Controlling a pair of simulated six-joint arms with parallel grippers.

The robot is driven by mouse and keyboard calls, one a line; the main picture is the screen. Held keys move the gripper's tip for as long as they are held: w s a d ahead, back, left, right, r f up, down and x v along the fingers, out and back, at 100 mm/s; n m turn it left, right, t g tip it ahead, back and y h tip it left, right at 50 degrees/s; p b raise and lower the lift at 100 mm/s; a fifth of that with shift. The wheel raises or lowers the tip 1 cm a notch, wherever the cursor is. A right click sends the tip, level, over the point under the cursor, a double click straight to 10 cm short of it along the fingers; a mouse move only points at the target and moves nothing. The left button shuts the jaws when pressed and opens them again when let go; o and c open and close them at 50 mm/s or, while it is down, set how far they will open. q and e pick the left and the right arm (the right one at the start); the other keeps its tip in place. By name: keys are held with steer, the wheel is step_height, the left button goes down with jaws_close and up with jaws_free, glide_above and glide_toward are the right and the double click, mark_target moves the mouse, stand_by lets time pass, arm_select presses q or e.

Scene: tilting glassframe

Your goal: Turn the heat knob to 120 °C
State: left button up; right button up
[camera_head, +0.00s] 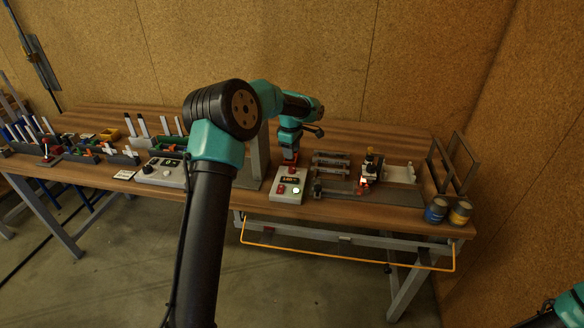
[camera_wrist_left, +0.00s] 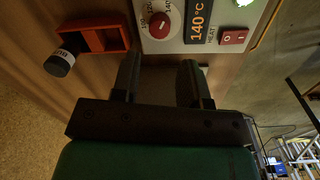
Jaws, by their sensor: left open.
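The heat control box (camera_head: 288,198) stands near the table's front edge, a pale box with a dark display (camera_wrist_left: 198,20) reading 140 °C. My left gripper (camera_wrist_left: 161,62) is open and empty. Its fingertips point at the knob but sit short of it, apart from it. In the head view the left gripper (camera_head: 290,152) hangs over the far end of the box.
The box also has a red rocker switch (camera_wrist_left: 233,37) and a lit green lamp (camera_wrist_left: 244,2). An orange-red holder (camera_wrist_left: 108,38) with a dark cylinder (camera_wrist_left: 60,63) lies beside the knob. A second control box (camera_head: 160,173) and two cans (camera_head: 437,210) stand on the table.

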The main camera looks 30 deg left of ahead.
mark_target(292, 168)
arm_select(q)
steer(key=f, duration=0.8)
steer(key=shift+w, duration=0.25)
steer(key=shift+c, duration=0.4)
steer(key=c, duration=0.6)
steer(key=shift+o, duration=0.2)
steer(key=shift+n, duration=0.4)
steer(key=n, duration=1.1)
steer(key=shift+y, duration=0.3)
